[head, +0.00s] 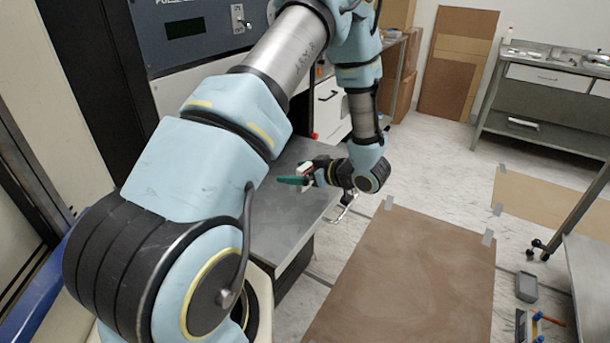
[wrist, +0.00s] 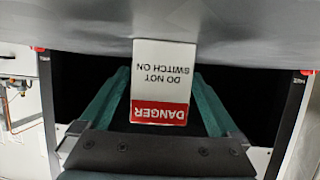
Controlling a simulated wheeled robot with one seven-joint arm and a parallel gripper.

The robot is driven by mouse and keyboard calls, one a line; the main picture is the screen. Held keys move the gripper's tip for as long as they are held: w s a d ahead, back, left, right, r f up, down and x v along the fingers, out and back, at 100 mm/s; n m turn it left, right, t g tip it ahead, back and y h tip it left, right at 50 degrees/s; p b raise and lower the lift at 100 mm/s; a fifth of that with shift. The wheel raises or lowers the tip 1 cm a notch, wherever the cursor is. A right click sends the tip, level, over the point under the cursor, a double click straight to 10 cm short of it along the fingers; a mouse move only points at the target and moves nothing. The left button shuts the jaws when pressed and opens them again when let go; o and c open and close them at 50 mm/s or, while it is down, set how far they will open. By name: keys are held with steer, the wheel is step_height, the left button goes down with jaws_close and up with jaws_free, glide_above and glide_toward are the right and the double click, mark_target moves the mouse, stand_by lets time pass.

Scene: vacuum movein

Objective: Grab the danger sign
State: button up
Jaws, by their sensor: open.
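The danger sign (wrist: 160,83) is a white card with a red DANGER band and the words DO NOT SWITCH ON, upside down in the wrist view. Its white end meets a grey surface (wrist: 90,28) at the top of that view. My gripper (wrist: 160,95) is open, with one teal finger on each side of the sign. A gap shows between the sign and each finger. In the head view my gripper (head: 292,181) is low over the grey metal table (head: 285,222), its teal fingers pointing left.
A machine with a dark panel (head: 195,25) stands behind the table. A brown board (head: 410,275) is taped to the floor at right. A steel bench (head: 545,110) and a wheeled table (head: 590,260) stand farther right. Pale floor lies between them.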

steer(key=shift+c, duration=0.3)
steer(key=c, duration=1.4)
